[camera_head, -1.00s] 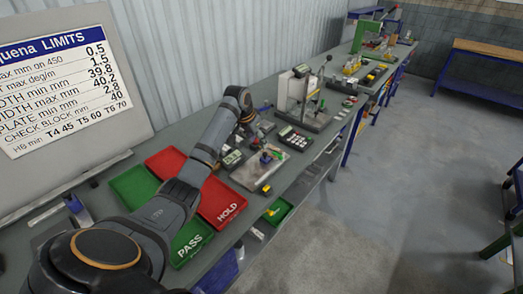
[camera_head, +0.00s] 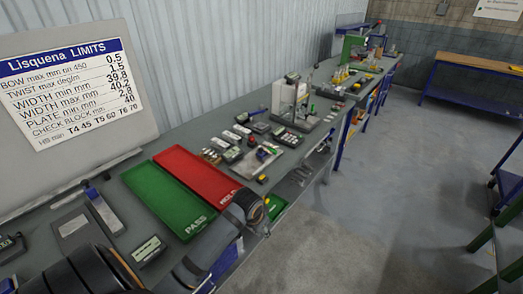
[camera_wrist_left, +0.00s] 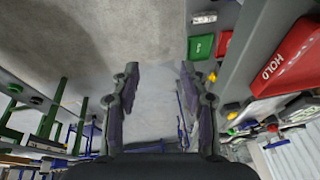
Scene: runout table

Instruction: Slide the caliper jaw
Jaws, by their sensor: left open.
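I cannot make out a caliper jaw for certain. A grey plate (camera_head: 247,168) on the bench carries small blue and red parts, with a dark device with a small display (camera_head: 233,155) beside it. Another small device with a display (camera_head: 148,250) lies on the near bench, left of my arm. My left gripper (camera_wrist_left: 158,95) is open and empty in the left wrist view, its fingers wide apart with bare floor behind them. In the head view only links of my left arm show at the bottom. My right gripper is not in view.
The green PASS tray (camera_head: 168,205) and red HOLD tray (camera_head: 192,169) lie side by side; HOLD also shows in the wrist view (camera_wrist_left: 290,62). A limits board (camera_head: 70,90) stands behind. A white stand (camera_head: 290,97) rises farther along. Open floor (camera_head: 340,225) lies right.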

